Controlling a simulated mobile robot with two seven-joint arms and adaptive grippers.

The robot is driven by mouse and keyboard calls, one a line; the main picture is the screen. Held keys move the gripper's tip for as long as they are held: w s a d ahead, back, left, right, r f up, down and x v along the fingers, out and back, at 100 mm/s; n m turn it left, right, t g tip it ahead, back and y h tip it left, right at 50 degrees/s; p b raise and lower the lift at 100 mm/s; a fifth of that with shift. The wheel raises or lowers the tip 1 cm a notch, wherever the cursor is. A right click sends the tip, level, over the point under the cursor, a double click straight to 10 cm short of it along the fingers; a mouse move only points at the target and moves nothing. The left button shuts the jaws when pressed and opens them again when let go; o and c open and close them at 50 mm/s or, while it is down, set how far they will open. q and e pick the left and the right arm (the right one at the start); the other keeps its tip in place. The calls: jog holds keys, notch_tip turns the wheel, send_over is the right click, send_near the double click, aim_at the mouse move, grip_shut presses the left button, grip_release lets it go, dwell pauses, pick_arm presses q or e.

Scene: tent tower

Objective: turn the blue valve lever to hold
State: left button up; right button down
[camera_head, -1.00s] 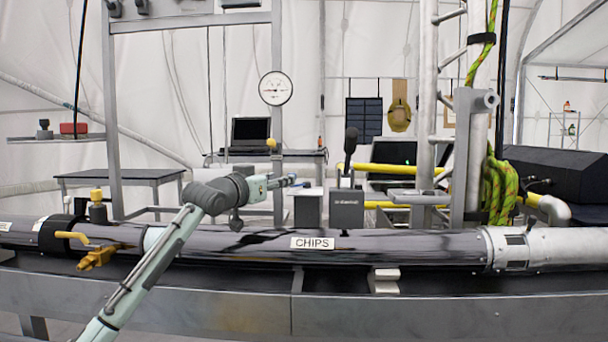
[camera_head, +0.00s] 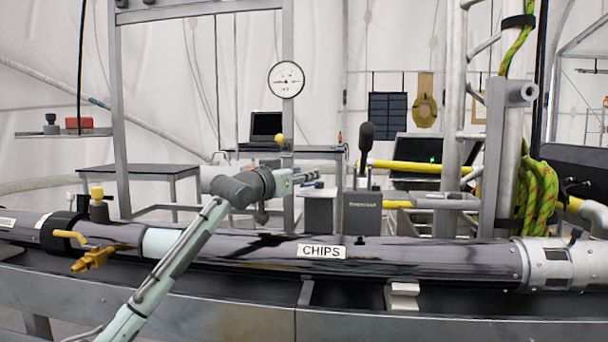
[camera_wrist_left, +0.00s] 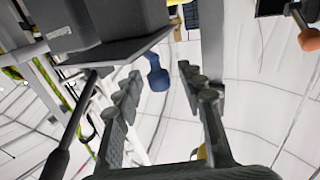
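The blue valve lever (camera_wrist_left: 157,75) shows in the left wrist view as a blue rounded handle below a grey box. It lies between and beyond my left gripper's fingertips, with gaps on both sides. My left gripper (camera_wrist_left: 162,85) is open and empty, its two dark fingers spread around the line to the lever. In the head view my left gripper (camera_head: 305,177) points right, just above a small grey box (camera_head: 320,210) behind the pipe. The lever is tiny and mostly hidden there, so its angle is unclear. My right gripper is in neither view.
A long dark pipe labelled CHIPS (camera_head: 321,251) crosses the front. A black-handled lever (camera_head: 366,138) stands right of the gripper. Yellow rails (camera_head: 405,166) lie farther right.

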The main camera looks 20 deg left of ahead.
pick_arm(q)
jog(key=c, duration=0.5)
grip_shut()
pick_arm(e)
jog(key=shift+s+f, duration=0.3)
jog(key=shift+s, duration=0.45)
pick_arm(q)
jog(key=shift+d, duration=0.1)
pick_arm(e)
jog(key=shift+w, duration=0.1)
